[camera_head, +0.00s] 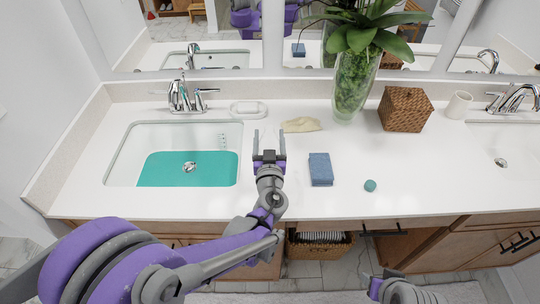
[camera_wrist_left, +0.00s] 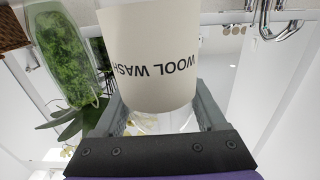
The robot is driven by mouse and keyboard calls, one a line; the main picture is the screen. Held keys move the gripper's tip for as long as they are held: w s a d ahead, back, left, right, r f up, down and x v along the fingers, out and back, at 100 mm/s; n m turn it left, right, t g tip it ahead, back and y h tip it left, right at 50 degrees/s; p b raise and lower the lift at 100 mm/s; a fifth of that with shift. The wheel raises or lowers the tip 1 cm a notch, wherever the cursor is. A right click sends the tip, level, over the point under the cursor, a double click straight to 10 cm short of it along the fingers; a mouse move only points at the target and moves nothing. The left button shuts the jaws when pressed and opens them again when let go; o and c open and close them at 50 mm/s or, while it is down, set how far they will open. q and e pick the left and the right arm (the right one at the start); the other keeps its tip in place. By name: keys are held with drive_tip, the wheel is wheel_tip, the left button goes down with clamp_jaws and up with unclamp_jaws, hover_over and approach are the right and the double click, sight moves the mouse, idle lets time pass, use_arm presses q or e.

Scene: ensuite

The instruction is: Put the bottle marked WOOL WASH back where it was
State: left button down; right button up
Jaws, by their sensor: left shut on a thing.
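The bottle marked WOOL WASH (camera_wrist_left: 150,60) fills the middle of the left wrist view, its label upside down there. My left gripper (camera_head: 269,158) is shut on it, with a finger on each side. In the head view the pale bottle (camera_head: 268,141) barely stands out from the white counter, just right of the left basin. I cannot tell whether its base touches the counter. My right arm (camera_head: 400,291) shows only partly at the bottom edge; its jaws are not clear.
The left basin (camera_head: 118,165) holds teal liquid. The counter's front right is mostly clear.

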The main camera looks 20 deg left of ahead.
use_arm(q)
drive_tip(key=shift+f+b, duration=0.4)
drive_tip(key=shift+f, duration=1.85)
drive_tip(key=shift+f, duration=0.2)
unclamp_jaws()
drive_tip(key=b+v, duration=0.1)
drive_tip(key=v, duration=1.1)
drive_tip(key=shift+r, duration=0.25)
drive_tip(key=shift+d, duration=0.1)
